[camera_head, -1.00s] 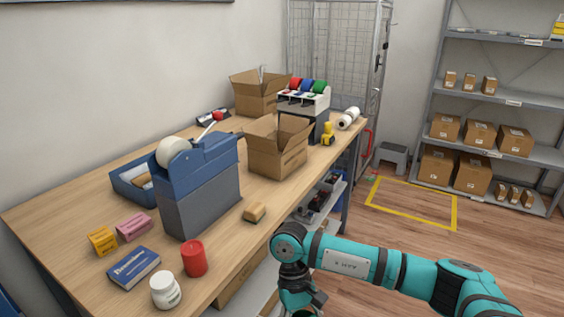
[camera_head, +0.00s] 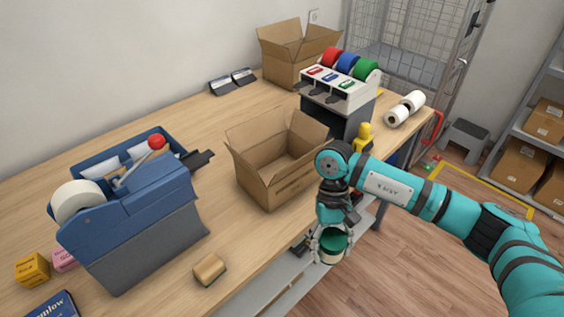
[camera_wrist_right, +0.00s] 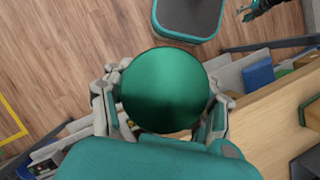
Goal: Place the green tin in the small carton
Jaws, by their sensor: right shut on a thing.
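My right gripper (camera_head: 331,240) is shut on the green tin (camera_head: 333,246), just off the front edge of the table. In the right wrist view the tin's round green top (camera_wrist_right: 165,90) fills the middle, with gripper fingers on both sides. The small carton (camera_head: 277,163) stands open on the table with its flaps up, behind and to the left of the gripper. Its visible inside looks empty. My left gripper does not show in the head view; a dark gripper-like part (camera_wrist_right: 262,7) shows at the top of the wrist view, too cut off to judge.
A larger open carton (camera_head: 292,55) stands at the back. The tape dispenser rack (camera_head: 338,92) and a yellow object (camera_head: 363,137) are right of the small carton. A blue-grey tape machine (camera_head: 140,225) and a small tan block (camera_head: 210,270) are left.

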